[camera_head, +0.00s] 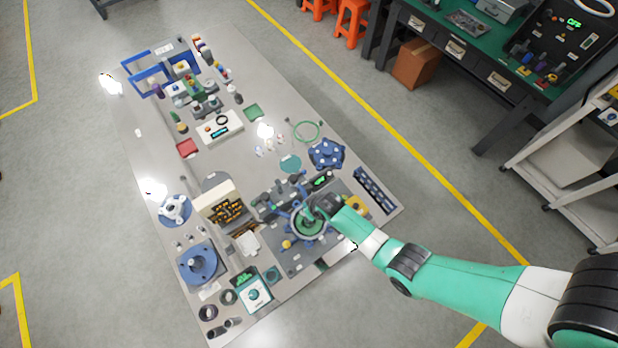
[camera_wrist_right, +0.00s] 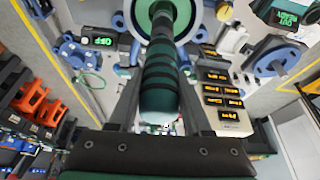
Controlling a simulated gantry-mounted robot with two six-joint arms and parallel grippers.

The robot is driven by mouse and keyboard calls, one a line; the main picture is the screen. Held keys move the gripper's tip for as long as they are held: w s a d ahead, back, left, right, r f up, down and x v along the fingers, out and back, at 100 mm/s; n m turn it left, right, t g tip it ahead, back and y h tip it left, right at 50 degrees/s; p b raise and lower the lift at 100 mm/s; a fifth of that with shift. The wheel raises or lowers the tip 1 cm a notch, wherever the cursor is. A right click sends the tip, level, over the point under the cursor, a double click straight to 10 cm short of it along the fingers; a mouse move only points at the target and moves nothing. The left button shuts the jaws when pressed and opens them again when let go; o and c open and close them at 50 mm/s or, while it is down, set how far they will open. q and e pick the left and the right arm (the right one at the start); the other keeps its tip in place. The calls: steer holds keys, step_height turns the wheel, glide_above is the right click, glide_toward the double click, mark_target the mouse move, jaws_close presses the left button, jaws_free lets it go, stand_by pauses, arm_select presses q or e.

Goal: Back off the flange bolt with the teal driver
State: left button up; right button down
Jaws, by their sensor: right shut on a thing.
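My right gripper (camera_head: 318,207) is over the round blue-rimmed flange fixture (camera_head: 309,238) at the near right of the table. In the right wrist view the gripper (camera_wrist_right: 160,108) is shut on the dark teal driver (camera_wrist_right: 162,70), a thick handle with black bands. The driver points away from the wrist toward the flange's green face (camera_wrist_right: 122,48), inside the blue ring. The driver hides its own tip and the bolt, so I cannot tell whether they touch. My left gripper is in neither view.
A block with lit amber labels (camera_head: 227,211) stands left of the fixture. A small green-lit display (camera_head: 321,181) stands just behind it. A blue flange part (camera_head: 327,153) lies farther back, and a blue rack (camera_head: 374,190) lies to the right. Several small parts crowd the table.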

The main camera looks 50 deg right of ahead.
steer(key=shift+f+b, duration=0.7)
steer(key=shift+f, duration=0.1)
stand_by(0.4)
steer(key=shift+f, duration=0.15)
stand_by(0.9)
steer(key=shift+s+r+p, duration=0.1)
steer(key=shift+r+p, duration=0.25)
steer(key=shift+r, duration=0.05)
stand_by(2.8)
